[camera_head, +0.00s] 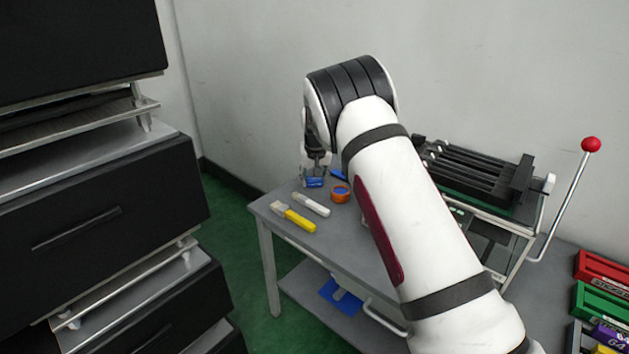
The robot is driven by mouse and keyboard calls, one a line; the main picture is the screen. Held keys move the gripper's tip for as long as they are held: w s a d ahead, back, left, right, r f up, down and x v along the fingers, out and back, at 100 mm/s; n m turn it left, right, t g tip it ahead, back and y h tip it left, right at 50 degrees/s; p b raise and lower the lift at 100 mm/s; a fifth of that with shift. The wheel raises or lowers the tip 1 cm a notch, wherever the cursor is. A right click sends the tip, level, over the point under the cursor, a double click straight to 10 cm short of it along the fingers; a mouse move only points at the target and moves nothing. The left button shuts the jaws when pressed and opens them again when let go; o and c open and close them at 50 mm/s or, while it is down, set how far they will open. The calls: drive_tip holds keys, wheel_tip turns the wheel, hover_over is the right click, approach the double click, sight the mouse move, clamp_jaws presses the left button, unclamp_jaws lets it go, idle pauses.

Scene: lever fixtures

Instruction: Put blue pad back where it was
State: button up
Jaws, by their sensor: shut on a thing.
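My gripper (315,172) points down over the far left part of the grey table (265,207). It is shut on a small blue thing (313,182), which looks like the blue pad; the fingers partly hide it. I cannot tell whether it touches the table top. Another blue piece (338,174) shows just right of the gripper, partly behind my arm. A flat blue square (330,291) with a pale object on it lies on the lower shelf.
An orange ring with a blue centre (341,194), a white marker (311,204) and a yellow-handled brush (298,219) lie near the gripper. A black slotted fixture (480,173) and red-knobbed lever (591,145) stand right. Black drawers (110,210) stand left. My arm hides the table's middle.

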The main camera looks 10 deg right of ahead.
idle(0.3)
drive_tip(key=shift+f, duration=0.2)
drive_tip(key=o, duration=1)
